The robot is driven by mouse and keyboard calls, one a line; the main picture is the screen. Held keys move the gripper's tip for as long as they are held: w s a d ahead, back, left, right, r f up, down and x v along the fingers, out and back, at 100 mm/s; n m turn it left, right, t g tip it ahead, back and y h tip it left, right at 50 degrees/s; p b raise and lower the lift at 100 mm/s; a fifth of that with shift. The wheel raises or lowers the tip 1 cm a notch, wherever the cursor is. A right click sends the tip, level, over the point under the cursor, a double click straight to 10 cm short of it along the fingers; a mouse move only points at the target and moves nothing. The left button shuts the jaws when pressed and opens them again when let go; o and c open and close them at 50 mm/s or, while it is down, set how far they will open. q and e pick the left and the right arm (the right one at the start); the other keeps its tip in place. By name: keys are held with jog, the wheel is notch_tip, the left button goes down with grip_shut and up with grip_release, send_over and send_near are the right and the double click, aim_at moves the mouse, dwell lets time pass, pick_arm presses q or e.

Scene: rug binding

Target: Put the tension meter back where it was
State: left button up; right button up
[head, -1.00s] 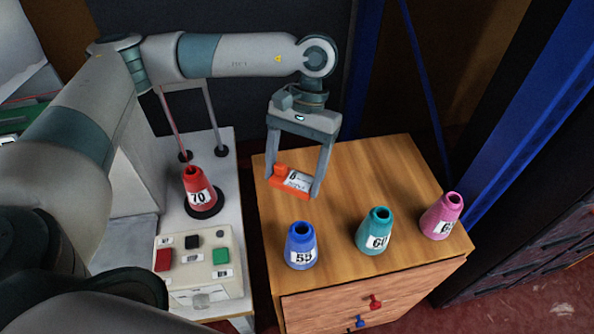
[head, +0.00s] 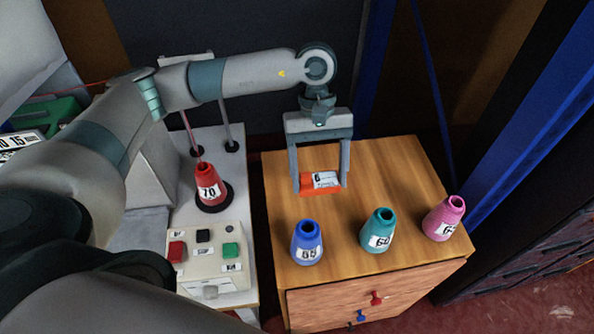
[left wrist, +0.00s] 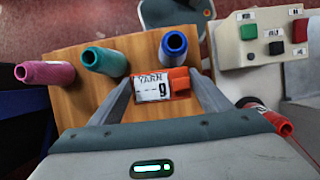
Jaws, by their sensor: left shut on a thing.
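The tension meter (head: 322,181) is a small orange-red block with a white label. My left gripper (head: 321,187) is shut on it, one finger at each end, over the back part of the wooden cabinet top. The meter also shows between the fingers in the left wrist view (left wrist: 162,85), its label reading "YARN". I cannot tell whether its underside touches the wood. My right gripper is not in view.
On the cabinet top (head: 400,170) stand a blue cone (head: 307,243), a teal cone (head: 377,231) and a pink cone (head: 444,218) along the front. A red cone (head: 209,187) stands on the left machine table, behind a button box (head: 214,262). The cabinet's back right is clear.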

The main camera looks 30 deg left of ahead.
aim_at(330, 173)
pick_arm(q)
jog(key=n, duration=0.1)
jog(key=n+t+h+p, duration=0.1)
jog(key=n, duration=0.1)
jog(key=shift+w+d+r, duration=0.1)
jog(key=shift+w+d, duration=0.3)
jog(key=n+p, duration=0.1)
jog(key=n, duration=0.1)
jog(key=w+n+t+p, duration=0.1)
jog(key=n, duration=0.1)
jog(key=shift+w+d+n+h, duration=0.1)
jog(key=shift+w+n+h, duration=0.05)
jog(key=shift+n+h, duration=0.2)
jog(key=n, duration=0.1)
jog(key=n+t+p, duration=0.1)
jog(key=n, duration=0.1)
jog(key=shift+w+a+r+t, duration=0.2)
jog(key=shift+w+t, duration=0.1)
jog(key=shift+w, duration=0.1)
notch_tip(330, 173, down, 7)
jog(key=w+a+n+t+p, duration=0.1)
jog(key=w+a+n+t, duration=0.1)
jog(key=n, duration=0.5)
jog(key=shift+a+r+t, duration=0.2)
jog(key=shift+a+t, duration=0.1)
jog(key=shift+t, duration=0.1)
jog(key=shift+n, duration=0.25)
